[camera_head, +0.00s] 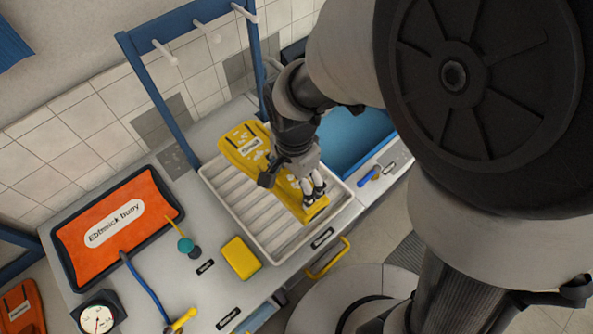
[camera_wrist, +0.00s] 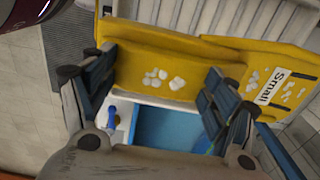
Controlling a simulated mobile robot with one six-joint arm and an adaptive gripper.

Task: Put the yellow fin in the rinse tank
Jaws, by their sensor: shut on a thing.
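The yellow fin (camera_head: 243,150) has white patches and a white label, which reads "Small" in the wrist view (camera_wrist: 273,87). It lies lengthwise over the white ribbed tray (camera_head: 222,195); I cannot tell whether it touches the ribs. My gripper (camera_head: 314,190) is shut on the fin near its lower right end in the head view. The rinse tank, a blue basin (camera_head: 357,140), is right of the tray and partly hidden by my arm. Its blue inside also shows in the wrist view (camera_wrist: 168,130).
A blue rack with white pegs (camera_head: 165,52) stands behind the tray. A blue handle (camera_head: 369,176) lies by the tank's front edge.

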